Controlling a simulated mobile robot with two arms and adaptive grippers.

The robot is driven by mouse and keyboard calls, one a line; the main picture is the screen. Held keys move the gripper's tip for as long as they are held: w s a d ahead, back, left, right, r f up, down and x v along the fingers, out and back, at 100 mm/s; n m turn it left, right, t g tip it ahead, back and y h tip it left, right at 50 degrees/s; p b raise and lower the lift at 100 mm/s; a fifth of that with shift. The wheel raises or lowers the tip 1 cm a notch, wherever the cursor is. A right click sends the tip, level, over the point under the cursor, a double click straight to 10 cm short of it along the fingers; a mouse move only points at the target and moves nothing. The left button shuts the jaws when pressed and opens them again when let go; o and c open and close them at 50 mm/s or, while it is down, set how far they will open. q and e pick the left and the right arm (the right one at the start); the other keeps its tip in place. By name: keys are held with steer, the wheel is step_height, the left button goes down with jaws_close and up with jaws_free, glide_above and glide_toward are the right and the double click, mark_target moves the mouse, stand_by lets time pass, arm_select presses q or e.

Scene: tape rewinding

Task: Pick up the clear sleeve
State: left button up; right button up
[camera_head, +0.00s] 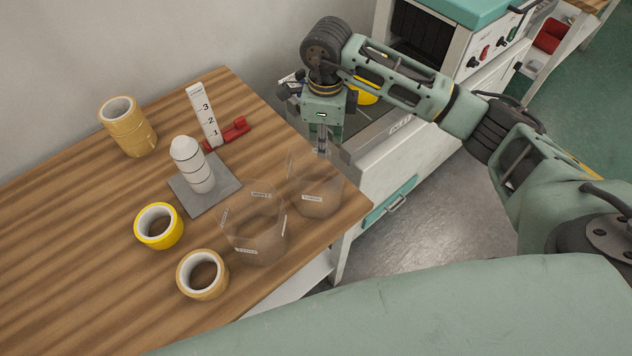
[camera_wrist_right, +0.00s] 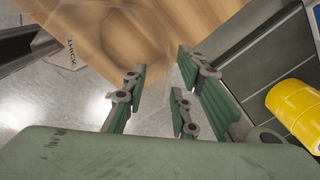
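Two clear sleeves stand near the right corner of the wooden table. The front clear sleeve (camera_head: 257,232) bears several small labels. The rear clear sleeve (camera_head: 316,198) has a label and stands close to the table's right edge. My right gripper (camera_head: 324,150) points down at the rear sleeve's top rim. In the right wrist view its fingers (camera_wrist_right: 160,76) are spread apart. Faint transparent outlines show beyond and between them, but whether they touch the sleeve is unclear. A label reading THICK (camera_wrist_right: 70,45) shows at the upper left there. My left gripper is out of view.
A white ringed peg (camera_head: 192,165) stands on a grey plate left of the sleeves. Stacked tan tapes (camera_head: 127,130), a yellow roll (camera_head: 158,227) and a tan roll (camera_head: 203,275) lie on the table. A numbered white scale (camera_head: 203,115) stands behind. A cabinet (camera_head: 395,160) stands right of the table.

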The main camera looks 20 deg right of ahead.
step_height(320, 180, down, 7)
steer(key=p, duration=0.3)
steer(key=shift+w+d, duration=0.15)
steer(key=shift+f, duration=0.45)
steer(key=shift+w, duration=0.1)
jaws_close()
